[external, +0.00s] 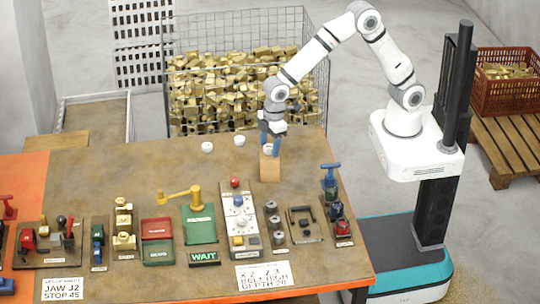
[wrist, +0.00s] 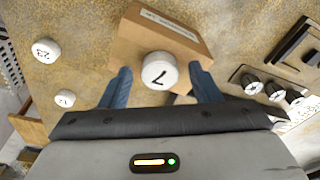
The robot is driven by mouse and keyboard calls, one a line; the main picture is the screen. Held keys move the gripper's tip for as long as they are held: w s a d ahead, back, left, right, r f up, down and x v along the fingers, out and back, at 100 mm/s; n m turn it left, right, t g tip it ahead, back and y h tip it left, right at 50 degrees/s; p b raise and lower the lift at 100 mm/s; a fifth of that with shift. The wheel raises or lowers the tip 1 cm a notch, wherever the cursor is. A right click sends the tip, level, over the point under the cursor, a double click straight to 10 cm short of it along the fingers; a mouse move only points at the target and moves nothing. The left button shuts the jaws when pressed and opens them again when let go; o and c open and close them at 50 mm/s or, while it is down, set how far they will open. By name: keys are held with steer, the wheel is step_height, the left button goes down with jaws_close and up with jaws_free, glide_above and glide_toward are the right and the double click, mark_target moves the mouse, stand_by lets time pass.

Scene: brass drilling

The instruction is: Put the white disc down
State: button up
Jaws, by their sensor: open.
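A white disc marked 7 (wrist: 160,71) rests on top of a wooden block (wrist: 130,42), near the block's edge in the wrist view. In the external view the block (external: 270,168) stands at the back of the table, with the disc (external: 267,150) on it partly hidden. My gripper (external: 270,143) is right above the block, pointing down. In the wrist view the blue fingers of my gripper (wrist: 160,82) are spread wide, one on each side of the disc, with gaps between them and it.
Two other white discs (external: 207,148) (external: 239,140) lie on the table (external: 130,165) left of the block; one reads 23 (wrist: 46,49). A wire bin of brass pieces (external: 240,90) stands behind the table. Several control panels, clamps and a WAIT sign (external: 204,256) fill the front.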

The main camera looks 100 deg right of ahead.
step_height(320, 180, up, 12)
steer(key=s+b, duration=0.1)
steer(key=s+d+m, duration=0.1)
steer(key=s+d, duration=0.3)
steer(key=s, duration=0.5)
steer(key=s+d+m+t, duration=0.1)
steer(key=s+d+m, duration=0.1)
steer(key=s+d, duration=0.3)
steer(key=s+d+m, duration=0.1)
steer(key=s+d, duration=0.4)
steer(key=s, duration=0.8)
steer(key=shift+s+m+t+h, duration=0.3)
steer(key=shift+s+m+t, duration=0.05)
steer(key=shift+m+t, duration=0.05)
